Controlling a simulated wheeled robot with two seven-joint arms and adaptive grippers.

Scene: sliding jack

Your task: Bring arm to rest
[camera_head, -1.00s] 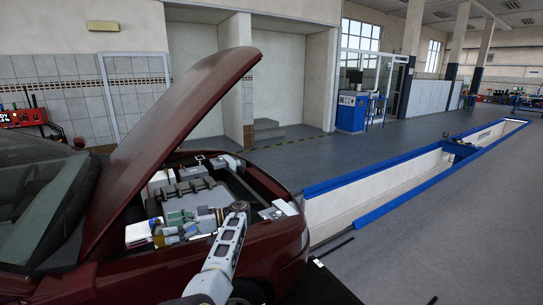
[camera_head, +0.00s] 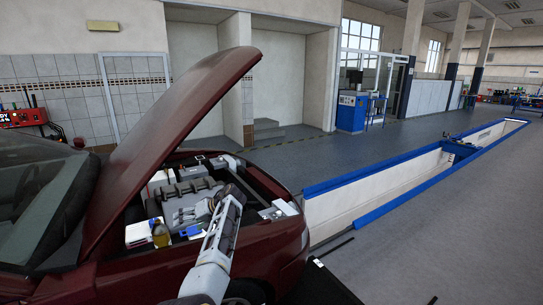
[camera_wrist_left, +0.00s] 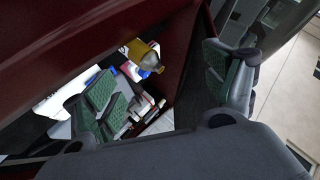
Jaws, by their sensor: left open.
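My left arm reaches up from the bottom of the head view over the front of the red car (camera_head: 130,270). My left gripper (camera_head: 190,213) is over the engine bay, below the raised hood (camera_head: 180,115). Its fingers are small and hard to make out there. In the left wrist view the gripper (camera_wrist_left: 160,88) is open, its two green-padded fingers wide apart with nothing held between them. A yellow bottle (camera_head: 160,234) stands in the engine bay; it also shows in the left wrist view (camera_wrist_left: 143,50), beyond the fingers. My right gripper is in neither view.
A white box (camera_head: 138,234) and a small blue item (camera_head: 190,231) lie near the bottle. The raised hood closes off the left side. A blue-edged pit (camera_head: 380,190) runs to the right of the car. The grey floor (camera_head: 460,220) beyond is clear.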

